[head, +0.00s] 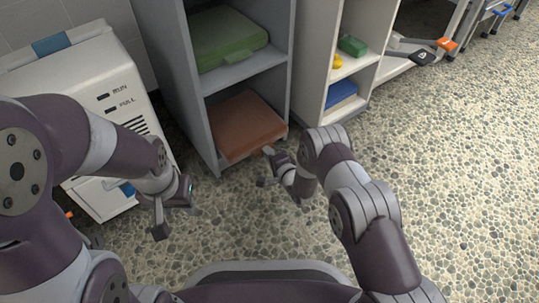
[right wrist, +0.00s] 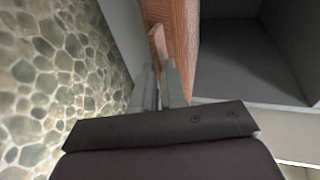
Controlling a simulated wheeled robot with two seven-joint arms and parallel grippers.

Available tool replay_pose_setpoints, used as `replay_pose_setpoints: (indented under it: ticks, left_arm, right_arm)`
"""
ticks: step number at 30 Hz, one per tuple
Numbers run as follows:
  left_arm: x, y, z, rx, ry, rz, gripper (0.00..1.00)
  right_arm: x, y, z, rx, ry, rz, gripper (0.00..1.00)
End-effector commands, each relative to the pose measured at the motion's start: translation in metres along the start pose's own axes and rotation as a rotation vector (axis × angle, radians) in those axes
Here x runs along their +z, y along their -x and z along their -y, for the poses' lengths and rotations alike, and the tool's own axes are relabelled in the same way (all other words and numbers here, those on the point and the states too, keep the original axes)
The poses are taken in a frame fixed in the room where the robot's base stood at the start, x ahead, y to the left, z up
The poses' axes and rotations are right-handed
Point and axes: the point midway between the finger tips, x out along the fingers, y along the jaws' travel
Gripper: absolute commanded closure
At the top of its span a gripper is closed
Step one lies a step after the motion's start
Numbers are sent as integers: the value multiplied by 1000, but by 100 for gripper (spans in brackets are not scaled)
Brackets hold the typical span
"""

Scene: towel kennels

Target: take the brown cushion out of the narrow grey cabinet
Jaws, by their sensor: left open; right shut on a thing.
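The brown cushion (head: 240,125) lies flat on the bottom level of the narrow grey cabinet (head: 178,75), near its open front. My right gripper (head: 266,166) is low in front of the cabinet, at the cushion's front edge. In the right wrist view its fingers (right wrist: 160,88) are shut on a small brown tab at the edge of the cushion (right wrist: 182,28). My left gripper (head: 175,218) is open and empty, above the floor to the left of the cabinet opening. The cushion's back part is hidden under the shelf.
A green cushion (head: 225,38) lies on the shelf above. A white machine (head: 95,75) marked RUN and FULL stands left of the cabinet. A white shelf unit (head: 312,60) with green, yellow and blue items stands to the right. The pebbled floor (head: 470,160) is clear at right.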

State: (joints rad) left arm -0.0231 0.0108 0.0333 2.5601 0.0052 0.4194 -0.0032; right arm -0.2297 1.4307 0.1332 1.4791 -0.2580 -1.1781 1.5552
Motion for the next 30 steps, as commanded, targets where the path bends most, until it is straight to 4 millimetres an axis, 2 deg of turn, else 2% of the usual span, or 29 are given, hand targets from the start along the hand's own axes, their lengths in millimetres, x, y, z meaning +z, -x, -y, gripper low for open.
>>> replay_pose_setpoints:
  ticks: [8, 9, 11, 12, 22, 26, 30]
  left_arm:
    - [0, 0, 0, 0, 0, 0, 57]
    - [0, 0, 0, 0, 0, 0, 57]
    - [0, 0, 0, 0, 0, 0, 57]
    - [0, 0, 0, 0, 0, 0, 57]
    - [-1, 6, 0, 0, 0, 0, 57]
    - [-3, 26, 0, 0, 0, 0, 57]
    - [-6, 52, 0, 0, 0, 0, 57]
  right_arm:
    - [0, 1, -2, 5, 1, 1, 100]
    - [0, 1, -2, 6, 1, 0, 82]
    - [0, 1, -2, 5, 1, 0, 63]
    - [0, 0, -2, 4, 1, 0, 59]
    - [0, 5, 1, 3, 0, 0, 59]
    - [-1, 27, 6, 6, -2, -2, 59]
    - [-1, 61, 8, 7, -2, -1, 59]
